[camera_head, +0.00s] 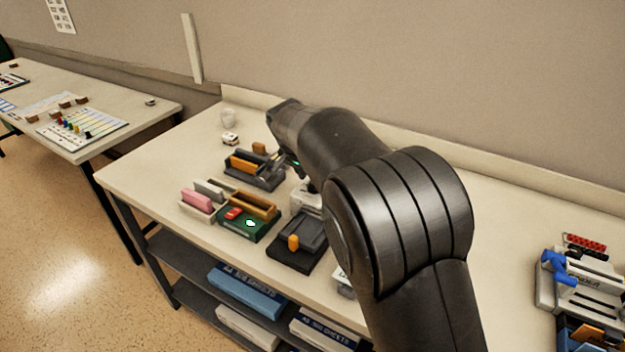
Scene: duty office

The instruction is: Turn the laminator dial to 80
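My gripper (289,161) is over the left half of the workbench, at the far end of my dark arm. Only a small part of its fingers shows, so I cannot see whether it is open or shut, or whether it touches anything. A pale device (305,199) sits just below and beside it, mostly hidden behind my arm; I cannot tell whether this is the laminator. No dial and no number 80 can be made out in this view.
Near my gripper stand a dark device with an orange bar (246,163), a green device (252,227), a black device with an orange knob (301,243) and a pink block (197,200). A blue-and-white device (575,283) stands at right. The bench's left front corner is clear.

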